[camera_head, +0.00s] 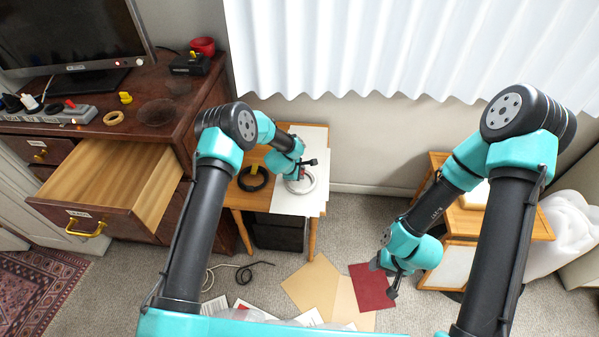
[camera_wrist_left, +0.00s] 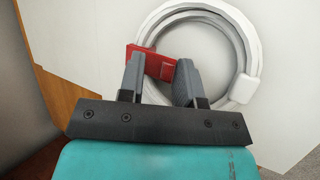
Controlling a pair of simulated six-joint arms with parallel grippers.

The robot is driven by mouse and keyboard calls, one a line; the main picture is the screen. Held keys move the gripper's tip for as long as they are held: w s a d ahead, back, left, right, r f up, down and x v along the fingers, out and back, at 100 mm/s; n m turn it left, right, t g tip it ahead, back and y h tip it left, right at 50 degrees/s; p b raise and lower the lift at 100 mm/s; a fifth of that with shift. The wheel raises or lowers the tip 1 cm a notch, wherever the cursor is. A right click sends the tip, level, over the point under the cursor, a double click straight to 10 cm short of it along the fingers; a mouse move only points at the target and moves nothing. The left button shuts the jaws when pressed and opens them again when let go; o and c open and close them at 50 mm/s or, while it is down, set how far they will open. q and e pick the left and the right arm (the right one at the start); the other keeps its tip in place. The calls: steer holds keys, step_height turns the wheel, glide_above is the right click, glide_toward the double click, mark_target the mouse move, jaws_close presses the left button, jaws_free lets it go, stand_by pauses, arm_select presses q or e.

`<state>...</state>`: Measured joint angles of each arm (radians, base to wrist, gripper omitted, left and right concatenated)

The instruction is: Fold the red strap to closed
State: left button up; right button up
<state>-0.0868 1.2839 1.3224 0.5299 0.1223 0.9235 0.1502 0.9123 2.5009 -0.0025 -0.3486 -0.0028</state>
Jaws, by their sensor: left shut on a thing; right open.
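The red strap (camera_wrist_left: 158,62) shows in the left wrist view as a short flat red band across the near left part of a coiled white cable (camera_wrist_left: 243,50). My left gripper (camera_wrist_left: 160,72) is shut on the strap, with its fingertips on the band. In the head view the white coil (camera_head: 311,182) lies on a white sheet on the small wooden table, and my left gripper (camera_head: 302,172) is over it. The fingers hide part of the strap. My right gripper (camera_head: 383,277) is open and empty above the floor, near a dark red sheet.
A black coil with a yellow band (camera_head: 252,179) lies left of the white sheet (camera_head: 290,203). An open wooden drawer (camera_head: 120,180) juts out from the cabinet at left. Tan folders (camera_head: 312,285) and a dark red sheet (camera_head: 370,288) lie on the carpet.

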arm_select(q)
steer(key=shift+f, duration=0.1)
steer(key=o, duration=0.9)
steer(key=v, duration=1.7)
steer(key=shift+s+r, duration=0.1)
steer(key=shift+r, duration=0.15)
steer(key=s+a+f+m+g, duration=0.1)
steer(key=s+a+f+m, duration=0.2)
steer(key=s, duration=0.7)
steer(key=s+a+f+m+g, duration=0.1)
steer(key=s+a+f+m, duration=0.2)
steer(key=s+m, duration=0.3)
steer(key=s+a+f+m+g+y, duration=0.1)
steer(key=s+f+m, duration=0.3)
steer(key=s, duration=1.2)
steer(key=shift+s+a+m+g, duration=0.15)
steer(key=shift+a+m+g, duration=0.45)
steer(key=shift+a+m, duration=0.25)
